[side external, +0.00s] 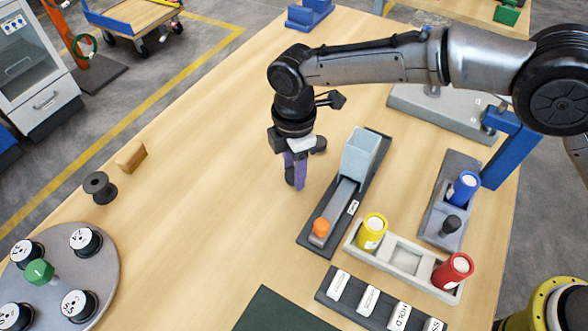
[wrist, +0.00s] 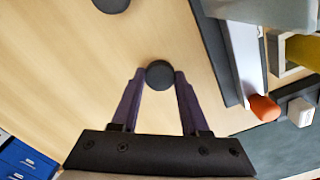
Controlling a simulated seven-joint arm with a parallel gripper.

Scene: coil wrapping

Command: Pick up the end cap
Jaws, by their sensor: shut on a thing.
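My gripper (wrist: 160,76) has its two purple fingers shut on a small dark round piece, the end cap (wrist: 160,74), seen between the fingertips in the wrist view. In the side external view my gripper (side external: 295,184) points down at the wooden table, left of the grey feeder. The cap is mostly hidden by the fingers there. I cannot tell whether the cap touches the table or is just above it.
Right of my gripper stands a feeder (side external: 307,241) with a grey hopper (side external: 360,152) and an orange piece (side external: 321,227). A tray (side external: 430,268) holds yellow and red cylinders. A dark spool (side external: 99,187) and a round turntable (side external: 103,262) are at left.

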